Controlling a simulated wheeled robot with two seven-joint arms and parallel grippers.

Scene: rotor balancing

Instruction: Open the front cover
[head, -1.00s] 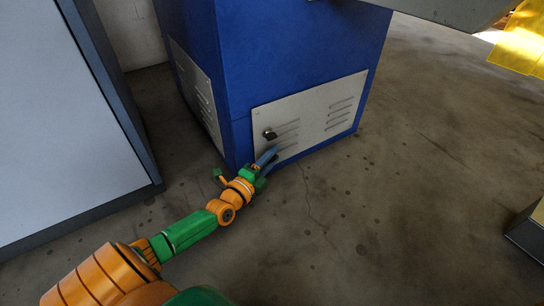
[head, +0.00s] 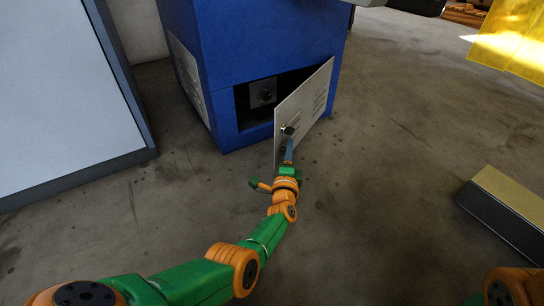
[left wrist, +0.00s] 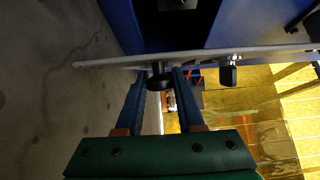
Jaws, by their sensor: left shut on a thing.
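The front cover (head: 312,103) is a grey vented panel. It stands swung out from the blue cabinet, joined at its right side, with a dark opening behind its left part. A black knob-like latch (head: 288,130) shows on its outer face, and also in the left wrist view (left wrist: 229,72). My left gripper (head: 289,147) is at the cover's free edge side, just below this latch. In the left wrist view its blue fingers (left wrist: 160,85) are shut on a second black knob (left wrist: 158,74) on the cover, seen nearly edge-on (left wrist: 110,61). My right gripper is out of view.
The blue cabinet (head: 240,45) shows a dark compartment (head: 291,80) with a grey box and black knob (head: 264,94). A large grey panel (head: 55,90) stands at left. A low box (head: 505,210) lies at right. Floor around the cover is clear.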

